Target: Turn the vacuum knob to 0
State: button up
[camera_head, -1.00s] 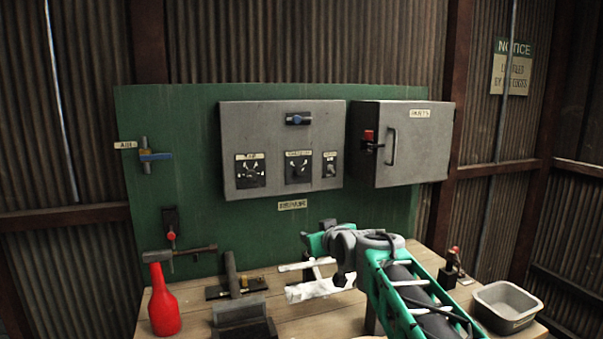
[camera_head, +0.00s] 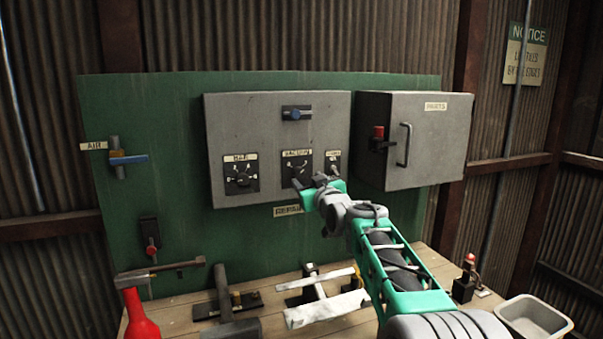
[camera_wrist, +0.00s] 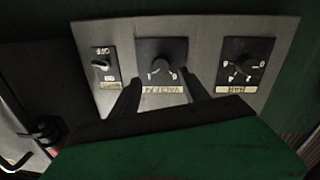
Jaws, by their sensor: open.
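The vacuum knob (camera_head: 297,172) is a dark dial with pale marks on the grey control box, under a label that looks like VACUUM. In the wrist view the knob (camera_wrist: 161,71) appears upside down, in the middle of the panel. My gripper (camera_head: 315,182) is in front of the panel at the lower right of the knob in the head view. In the wrist view my open gripper (camera_wrist: 164,82) has one dark finger on each side of the knob's plate, with nothing between them. I cannot tell whether either finger touches the panel.
Another dial (camera_head: 241,174) sits left of the knob, and a small switch (camera_head: 333,163) sits to its right. A blue-handled switch (camera_head: 296,113) is above. A grey cabinet (camera_head: 425,140) stands at the right. Tools and a red bottle (camera_head: 140,318) are on the bench (camera_head: 190,318) below.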

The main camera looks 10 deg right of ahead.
aim_at(300, 174)
jog(key=w+p, duration=0.1)
jog(key=w, duration=0.2)
jog(key=w+a+p, duration=0.1)
jog(key=w, duration=0.2)
jog(key=shift+w+a, duration=0.15)
grip_shut()
dwell(0.3)
